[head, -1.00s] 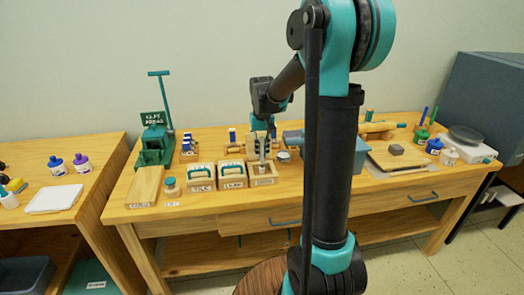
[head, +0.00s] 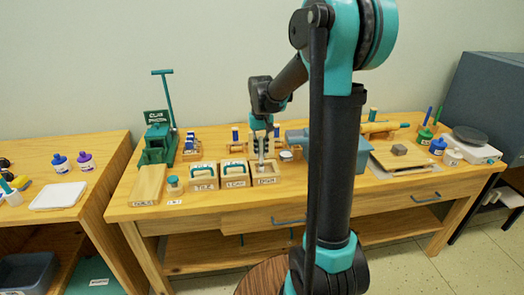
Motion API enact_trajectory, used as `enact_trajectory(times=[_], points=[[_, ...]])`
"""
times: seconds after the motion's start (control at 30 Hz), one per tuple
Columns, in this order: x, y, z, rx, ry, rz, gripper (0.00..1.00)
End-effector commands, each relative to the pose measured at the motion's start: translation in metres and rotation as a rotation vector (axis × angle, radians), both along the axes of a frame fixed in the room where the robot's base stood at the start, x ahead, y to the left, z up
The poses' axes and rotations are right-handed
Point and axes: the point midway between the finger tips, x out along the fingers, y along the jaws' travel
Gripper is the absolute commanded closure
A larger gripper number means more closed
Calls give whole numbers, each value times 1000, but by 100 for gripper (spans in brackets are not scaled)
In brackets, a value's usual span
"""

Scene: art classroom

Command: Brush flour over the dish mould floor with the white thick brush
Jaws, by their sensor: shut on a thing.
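The dish mould (head: 266,181) is a wooden block with a label on its front. It stands at the right end of the row of moulds, near the front of the table. My gripper (head: 262,136) points down above it, shut on the white thick brush (head: 261,150). The brush hangs roughly upright, with its lower end over or in the mould's hollow. I cannot tell if the bristles touch the floor. Any flour in the mould is too small to make out.
The tile mould (head: 204,187) and another handled mould (head: 235,183) stand close on the left. A small jar (head: 174,185) and a green clay press (head: 157,145) are further left. A rolling pin (head: 379,127) and board (head: 400,162) lie on the right. My arm hides part of the table.

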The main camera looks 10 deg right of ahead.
Motion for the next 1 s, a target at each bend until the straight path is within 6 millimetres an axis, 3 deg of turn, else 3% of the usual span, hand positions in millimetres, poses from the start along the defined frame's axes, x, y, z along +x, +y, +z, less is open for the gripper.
enact_trajectory(times=[1.0], points=[[0, -18, 2, 1, 0, 0, 100]])
